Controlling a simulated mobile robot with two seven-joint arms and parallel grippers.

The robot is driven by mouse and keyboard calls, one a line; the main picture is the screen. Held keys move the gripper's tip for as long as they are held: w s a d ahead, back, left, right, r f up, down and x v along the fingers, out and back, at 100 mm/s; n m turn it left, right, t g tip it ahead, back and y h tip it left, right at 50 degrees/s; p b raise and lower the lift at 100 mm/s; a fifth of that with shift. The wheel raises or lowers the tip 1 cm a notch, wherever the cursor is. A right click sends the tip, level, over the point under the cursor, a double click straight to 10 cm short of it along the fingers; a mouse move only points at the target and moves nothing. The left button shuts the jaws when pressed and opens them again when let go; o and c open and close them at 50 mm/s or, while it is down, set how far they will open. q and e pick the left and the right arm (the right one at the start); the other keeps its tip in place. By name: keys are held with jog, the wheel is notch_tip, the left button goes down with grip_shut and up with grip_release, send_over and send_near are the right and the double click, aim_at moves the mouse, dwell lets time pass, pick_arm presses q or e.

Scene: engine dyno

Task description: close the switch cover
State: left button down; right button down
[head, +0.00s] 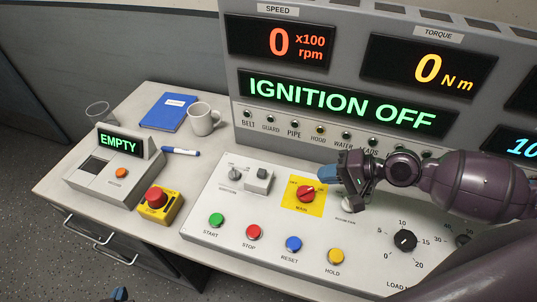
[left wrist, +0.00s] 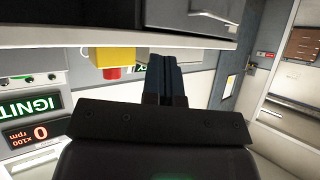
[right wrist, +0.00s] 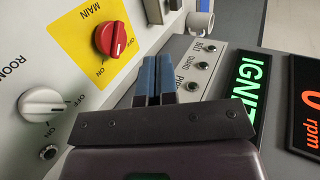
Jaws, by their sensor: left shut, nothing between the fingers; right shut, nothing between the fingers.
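A small grey raised block (head: 258,181), which may be the switch cover, stands beside the ignition knob (head: 234,173) on the sloped control panel. I cannot tell its hinge or whether it is open. My right gripper (head: 325,176) is shut and empty, just right of the red main switch (head: 306,193) and above the panel. In the right wrist view its blue fingers (right wrist: 156,62) are together, beside the main switch (right wrist: 115,38). My left gripper (head: 119,294) is low at the bottom edge, in front of the desk; its fingers (left wrist: 162,76) are shut and empty.
Green, red, blue and yellow buttons line the panel front; the room fan knob (right wrist: 43,103) is close to my right gripper. A yellow emergency-stop box (head: 155,205), a grey box reading EMPTY (head: 108,185), a mug (head: 202,119) and a blue book (head: 167,112) are left. Displays (head: 340,100) rise behind.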

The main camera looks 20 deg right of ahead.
jog(key=p, duration=0.1)
send_near(266, 175)
jog(key=f, duration=0.1)
jog(key=a+f, duration=0.1)
jog(key=shift+w+a+f, duration=0.25)
jog(key=shift+w+a, duration=0.05)
jog(key=shift+w, duration=0.05)
pick_arm(q)
jog(key=shift+r+p, duration=0.55)
jog(key=shift+r, duration=0.55)
pick_arm(e)
jog(key=shift+w+a+f, duration=0.15)
jog(key=shift+w+a, duration=0.45)
jog(key=shift+a, duration=0.3)
jog(key=shift+w+a+f, duration=0.1)
jog(key=shift+w+a, duration=0.55)
jog(key=shift+a, duration=0.3)
pick_arm(q)
jog(key=shift+s+a, duration=0.1)
jog(key=shift+s, duration=0.05)
